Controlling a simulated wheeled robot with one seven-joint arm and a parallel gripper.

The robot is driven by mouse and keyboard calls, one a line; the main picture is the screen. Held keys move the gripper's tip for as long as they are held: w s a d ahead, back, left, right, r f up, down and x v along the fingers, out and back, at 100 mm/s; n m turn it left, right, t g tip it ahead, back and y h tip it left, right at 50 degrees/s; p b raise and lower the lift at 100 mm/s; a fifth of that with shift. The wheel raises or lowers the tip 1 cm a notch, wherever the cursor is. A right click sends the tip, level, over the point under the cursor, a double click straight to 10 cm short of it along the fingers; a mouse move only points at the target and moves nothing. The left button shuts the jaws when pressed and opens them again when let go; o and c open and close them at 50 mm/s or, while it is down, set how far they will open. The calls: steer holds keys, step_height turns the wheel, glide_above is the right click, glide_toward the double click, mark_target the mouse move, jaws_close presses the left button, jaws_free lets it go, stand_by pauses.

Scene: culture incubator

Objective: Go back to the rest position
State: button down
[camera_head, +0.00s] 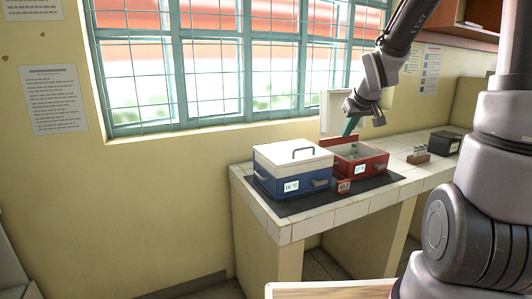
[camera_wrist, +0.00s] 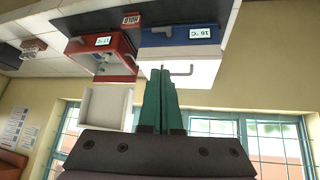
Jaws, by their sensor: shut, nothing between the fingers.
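My gripper (camera_head: 349,127) is in the air above the red incubator box (camera_head: 376,169), near its raised white lid (camera_head: 335,112). Its teal fingers (camera_wrist: 160,85) are together and empty in the wrist view. The red box is open, and small items inside are partly visible. It also shows in the upside-down wrist view (camera_wrist: 122,62). The blue box (camera_head: 275,187) stands to its left with its white lid (camera_head: 296,154) closed and a display reading 16 °C. The blue box also shows in the wrist view (camera_wrist: 195,48), beyond the fingertips.
Both boxes stand on a dark mat (camera_head: 298,204) on the white tiled counter (camera_head: 270,220). A small red sign (camera_head: 344,186) stands in front. A small rack (camera_head: 419,156) and a dark box (camera_head: 445,142) are at the right. A barred window (camera_head: 220,70) is behind.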

steer(key=s+r+m, duration=0.2)
steer(key=s+r, duration=0.2)
steer(key=s, duration=0.3)
steer(key=s+r+m+y, duration=0.1)
steer(key=s+r, duration=0.3)
steer(key=s, duration=0.4)
steer(key=s+r+m, duration=0.3)
steer(key=s+r, duration=0.1)
steer(key=s, duration=0.4)
steer(key=shift+a+r+y, duration=0.2)
steer(key=shift+r+y, duration=0.1)
steer(key=shift+r, duration=0.05)
steer(key=shift+w+g, duration=0.15)
steer(key=shift+g, duration=0.15)
